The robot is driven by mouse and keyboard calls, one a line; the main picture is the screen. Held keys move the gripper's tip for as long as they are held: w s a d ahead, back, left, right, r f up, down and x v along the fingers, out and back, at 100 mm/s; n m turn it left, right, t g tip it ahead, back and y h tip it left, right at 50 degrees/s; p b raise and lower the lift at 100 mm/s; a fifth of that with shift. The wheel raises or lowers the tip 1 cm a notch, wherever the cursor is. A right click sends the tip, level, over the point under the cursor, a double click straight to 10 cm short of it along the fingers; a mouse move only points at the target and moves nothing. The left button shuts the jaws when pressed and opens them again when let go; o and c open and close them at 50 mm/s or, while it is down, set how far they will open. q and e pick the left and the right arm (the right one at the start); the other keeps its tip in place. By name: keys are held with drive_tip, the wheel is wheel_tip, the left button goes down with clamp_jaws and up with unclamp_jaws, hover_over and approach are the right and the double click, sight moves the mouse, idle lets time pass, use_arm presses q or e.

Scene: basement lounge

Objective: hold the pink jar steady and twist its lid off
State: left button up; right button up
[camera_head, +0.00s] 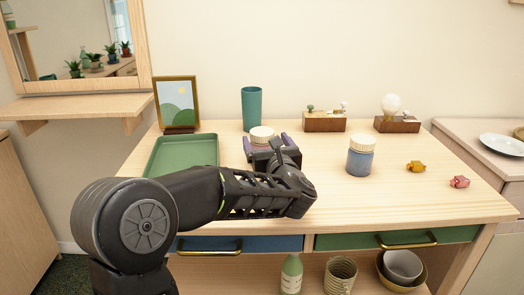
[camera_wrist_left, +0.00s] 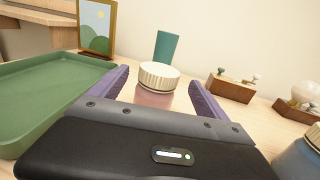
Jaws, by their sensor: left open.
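The pink jar (camera_wrist_left: 153,97) stands upright on the table with its ribbed cream lid (camera_wrist_left: 160,75) on top. In the head view the lid (camera_head: 262,133) shows, while my gripper hides most of the jar's body. My left gripper (camera_head: 268,144) is open, its two purple fingers on either side of the jar. The wrist view shows the left gripper (camera_wrist_left: 158,84) with the jar between the fingers; I cannot tell whether either finger touches it. The gripper palm hides the jar's lower part. My right gripper is out of view.
A blue jar (camera_head: 360,158) with a cream lid stands right of the pink jar. A green tray (camera_head: 153,165) lies left, and a teal cup (camera_head: 252,108) stands behind. Two small figures (camera_head: 416,166) (camera_head: 459,181) lie at the right. The table's front right is clear.

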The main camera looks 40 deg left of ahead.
sight(262, 131)
use_arm(q)
drive_tip(key=x, duration=0.5)
drive_tip(key=shift+f, duration=0.15)
idle(0.3)
drive_tip(key=c, duration=1.6)
